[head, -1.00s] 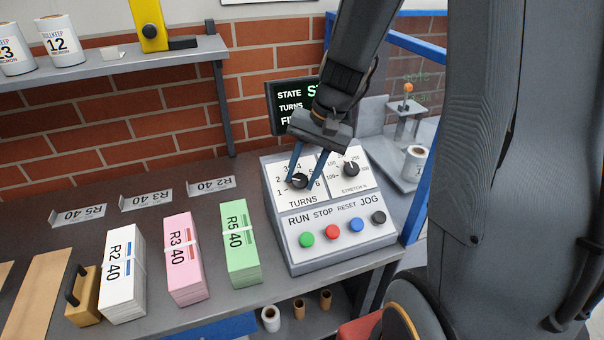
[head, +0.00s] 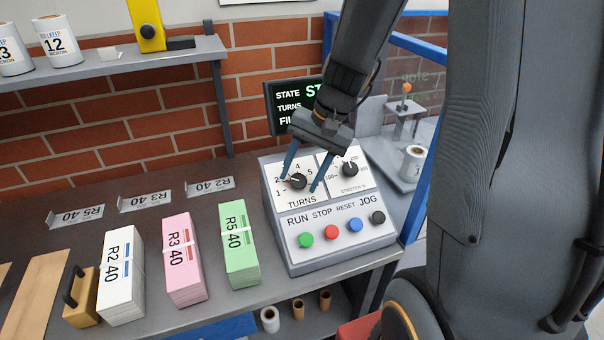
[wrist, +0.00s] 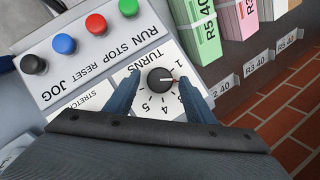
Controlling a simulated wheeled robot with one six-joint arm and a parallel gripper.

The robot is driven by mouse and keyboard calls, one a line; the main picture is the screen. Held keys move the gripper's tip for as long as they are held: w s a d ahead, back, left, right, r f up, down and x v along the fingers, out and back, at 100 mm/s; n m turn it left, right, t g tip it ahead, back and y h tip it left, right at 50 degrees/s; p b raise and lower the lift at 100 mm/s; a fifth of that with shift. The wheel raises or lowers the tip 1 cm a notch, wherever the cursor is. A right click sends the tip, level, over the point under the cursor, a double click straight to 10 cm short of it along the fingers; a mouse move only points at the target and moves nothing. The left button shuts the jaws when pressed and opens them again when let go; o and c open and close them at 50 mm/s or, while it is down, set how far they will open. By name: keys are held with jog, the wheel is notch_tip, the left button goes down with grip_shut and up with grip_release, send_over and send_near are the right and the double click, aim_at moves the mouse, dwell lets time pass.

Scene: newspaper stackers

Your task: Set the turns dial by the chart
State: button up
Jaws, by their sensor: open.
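The turns dial (head: 297,181) is a black knob on the white TURNS plate of the grey control box, numbered around its rim. In the wrist view the dial (wrist: 161,80) has a red-tipped pointer line near the 1. My gripper (head: 300,186) is open, with its two blue fingers on either side of the dial. In the wrist view my gripper (wrist: 164,84) also straddles the knob, with gaps showing between fingers and knob. No chart is legible in view. The screen (head: 291,106) behind reads STATE and TURNS, partly hidden by my arm.
Beside the turns dial is the stretch dial (head: 350,169). Below are green (head: 305,240), red (head: 332,233), blue (head: 355,225) and black (head: 378,217) buttons. White (head: 122,275), pink (head: 184,260) and green (head: 240,243) stacks stand left of the box.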

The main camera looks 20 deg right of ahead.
jog(key=v, duration=0.7)
jog(key=shift+r+b, duration=0.4)
jog(key=shift+b, duration=0.05)
jog(key=shift+d, duration=0.1)
jog(key=s+a+f+n+h, duration=0.1)
jog(key=s+f+n, duration=0.1)
jog(key=s+f, duration=0.1)
jog(key=s+a+f+n+h, duration=0.1)
jog(key=s+f+n, duration=0.1)
jog(key=s+f, duration=0.1)
jog(key=s+a+f+n+h, duration=0.1)
jog(key=s+f+n, duration=0.2)
jog(key=s, duration=0.1)
jog(key=shift+a+f+h, duration=0.1)
jog(key=shift+f+h, duration=0.2)
jog(key=shift+h, duration=0.1)
jog(key=shift+c, duration=0.3)
